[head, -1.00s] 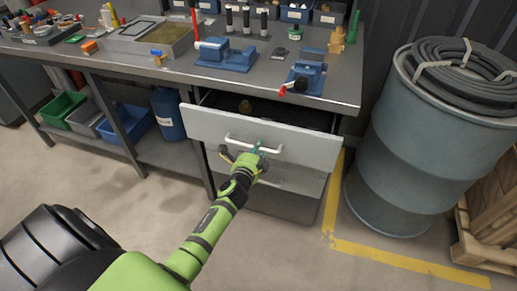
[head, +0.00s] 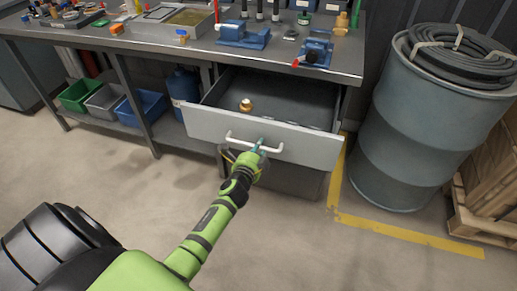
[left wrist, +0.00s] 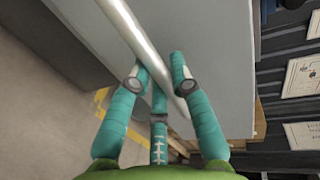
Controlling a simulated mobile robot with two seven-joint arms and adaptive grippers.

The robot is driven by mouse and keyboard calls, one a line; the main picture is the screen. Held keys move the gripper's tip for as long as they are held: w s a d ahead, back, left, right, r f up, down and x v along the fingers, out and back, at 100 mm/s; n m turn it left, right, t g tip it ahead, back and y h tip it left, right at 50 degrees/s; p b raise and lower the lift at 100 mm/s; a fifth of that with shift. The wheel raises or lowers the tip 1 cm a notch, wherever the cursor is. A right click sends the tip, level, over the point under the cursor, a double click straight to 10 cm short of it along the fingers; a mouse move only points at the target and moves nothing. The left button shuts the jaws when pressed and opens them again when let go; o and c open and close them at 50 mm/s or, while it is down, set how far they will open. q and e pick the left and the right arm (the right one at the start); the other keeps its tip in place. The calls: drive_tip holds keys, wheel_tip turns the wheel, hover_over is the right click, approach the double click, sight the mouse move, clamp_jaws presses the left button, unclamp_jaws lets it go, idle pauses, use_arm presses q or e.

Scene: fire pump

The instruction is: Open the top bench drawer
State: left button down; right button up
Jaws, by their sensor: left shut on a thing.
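The top bench drawer (head: 210,127) stands well out from under the bench top, and its inside shows. A round brass-coloured fitting (head: 246,104) lies in it. The white bar handle (head: 254,146) runs across the drawer front. My left gripper (head: 259,148) is at the handle's right half, shut on it. In the left wrist view my teal fingers (left wrist: 160,85) close around the handle (left wrist: 138,38) against the pale drawer front (left wrist: 215,45). My right gripper is not in view.
The steel bench (head: 180,53) carries blue vises (head: 243,36) and other tools. A large grey-blue drum (head: 420,140) with coiled hose stands close on the right. Colored bins (head: 104,102) sit on the lower shelf. The floor before the drawer is clear apart from my arm.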

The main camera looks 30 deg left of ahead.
use_arm(q)
drive_tip(key=c, duration=1.1)
unclamp_jaws()
drive_tip(key=shift+s, duration=0.1)
drive_tip(key=v, duration=1.1)
drive_tip(key=shift+s, duration=0.35)
drive_tip(key=shift+d, duration=0.1)
